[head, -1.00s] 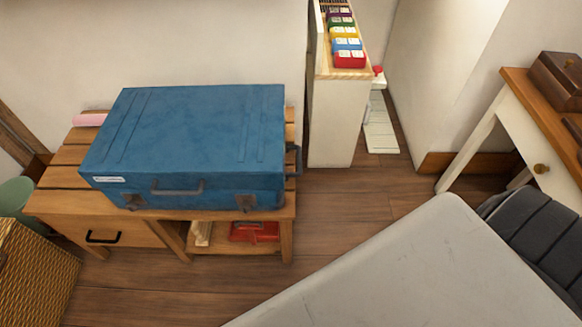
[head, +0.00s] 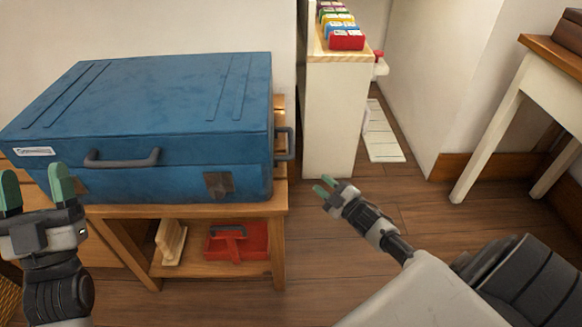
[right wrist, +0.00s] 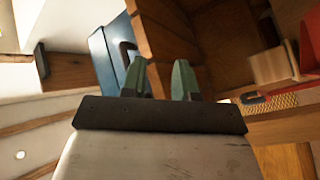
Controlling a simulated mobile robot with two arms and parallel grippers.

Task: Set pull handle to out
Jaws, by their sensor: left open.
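A blue suitcase (head: 150,100) lies flat on a wooden bench (head: 240,210). It has a dark grey handle on its front side (head: 122,158) and another dark handle on its right end (head: 285,143). I cannot tell which of them is the pull handle. My left gripper (head: 36,185) is open and empty, in front of the suitcase's front left part. My right gripper (head: 325,186) is right of and below the end handle, apart from it. In the right wrist view its fingers (right wrist: 160,80) stand apart with nothing between them; the suitcase (right wrist: 103,58) shows beyond.
A red item (head: 237,243) and a pale wooden object (head: 171,242) are on the bench's lower shelf. A white shelf unit (head: 332,120) with colourful boxes stands right of the suitcase. A white desk (head: 500,120) is at the right. The floor between is clear.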

